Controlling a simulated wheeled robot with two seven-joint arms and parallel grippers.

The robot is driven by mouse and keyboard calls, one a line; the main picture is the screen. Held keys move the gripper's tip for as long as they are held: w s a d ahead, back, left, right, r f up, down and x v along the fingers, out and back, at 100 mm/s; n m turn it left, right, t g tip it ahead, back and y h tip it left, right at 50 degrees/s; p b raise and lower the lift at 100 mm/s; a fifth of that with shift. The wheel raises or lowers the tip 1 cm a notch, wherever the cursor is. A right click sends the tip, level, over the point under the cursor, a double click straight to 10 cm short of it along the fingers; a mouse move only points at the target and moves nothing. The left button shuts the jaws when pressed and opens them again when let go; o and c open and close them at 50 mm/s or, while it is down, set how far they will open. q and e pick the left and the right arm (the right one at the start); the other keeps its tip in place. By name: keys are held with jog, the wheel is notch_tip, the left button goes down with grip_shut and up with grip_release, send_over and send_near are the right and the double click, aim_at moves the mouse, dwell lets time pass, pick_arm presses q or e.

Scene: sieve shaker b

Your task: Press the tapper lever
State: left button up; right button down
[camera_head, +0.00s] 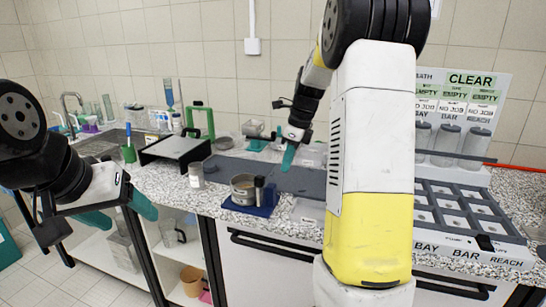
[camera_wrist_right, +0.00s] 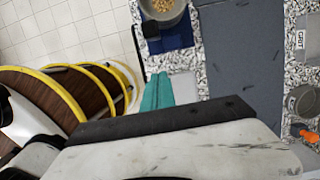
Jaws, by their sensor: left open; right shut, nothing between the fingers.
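The sieve shaker has a blue base (camera_head: 247,209) with a round metal pan (camera_head: 242,186) on it. A black upright piece (camera_head: 259,184) at the pan's side looks like the tapper lever. The right wrist view shows the pan with tan grains (camera_wrist_right: 166,10), the black piece (camera_wrist_right: 151,30) and the blue base (camera_wrist_right: 177,38) at the top. My right gripper (camera_head: 287,166) is shut and empty, above and to the right of the shaker, apart from it. Its teal fingers also show in the right wrist view (camera_wrist_right: 157,92). My left gripper (camera_head: 128,212) is open and empty, left of the counter front.
A compartment tray (camera_head: 458,215) is at right. My right arm hides part of the counter.

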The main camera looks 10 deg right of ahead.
aim_at(260, 192)
jog(key=w+a+f, duration=0.3)
jog(key=a+f, duration=0.1)
jog(key=f, duration=0.1)
jog(key=shift+a+f, duration=0.2)
jog(key=shift+a, duration=0.05)
